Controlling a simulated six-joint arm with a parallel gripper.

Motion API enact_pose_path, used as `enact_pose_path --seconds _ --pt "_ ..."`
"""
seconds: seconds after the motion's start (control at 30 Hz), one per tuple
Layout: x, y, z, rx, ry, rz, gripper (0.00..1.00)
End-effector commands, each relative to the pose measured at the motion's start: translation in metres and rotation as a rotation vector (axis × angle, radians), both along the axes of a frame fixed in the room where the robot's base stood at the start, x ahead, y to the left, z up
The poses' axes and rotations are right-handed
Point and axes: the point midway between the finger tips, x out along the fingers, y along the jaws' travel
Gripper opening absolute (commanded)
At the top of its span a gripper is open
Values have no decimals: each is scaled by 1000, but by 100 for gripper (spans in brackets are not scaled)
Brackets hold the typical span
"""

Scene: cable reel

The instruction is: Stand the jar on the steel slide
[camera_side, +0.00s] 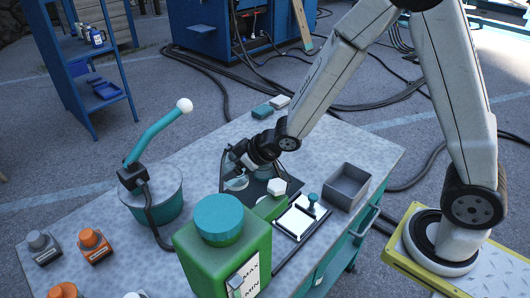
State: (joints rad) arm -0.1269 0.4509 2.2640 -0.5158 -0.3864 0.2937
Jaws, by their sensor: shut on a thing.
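My gripper (238,168) is above the middle of the grey workbench, pointing left and down. It is shut on a small, clear, glassy object that looks like the jar (236,184). The jar is small and partly hidden by the jaws; I cannot tell whether it touches the surface below. A dark flat base (258,199) lies under and beside the gripper. I cannot tell for sure which part is the steel slide.
A large green container (212,262) with a teal cap stands in front and hides part of the bench. A teal tub (160,200) with a bent teal lever is left. A grey open bin (347,186) is right. Orange and grey items (94,244) sit front left.

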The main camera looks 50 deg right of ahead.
Motion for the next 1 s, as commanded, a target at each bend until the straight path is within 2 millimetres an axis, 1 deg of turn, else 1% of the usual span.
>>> enact_pose_path --seconds 0.13,0.27,0.6,0.73,0.83,1.0 --pt "0 0 -1 0 -1 1 13" --pt "0 0 -8 0 2 2 13" --pt "0 0 -44 0 2 1 13" --pt "0 0 -54 0 1 0 13" --pt "0 0 -58 -1 0 1 13" --pt "1 0 -58 0 -1 1 13"
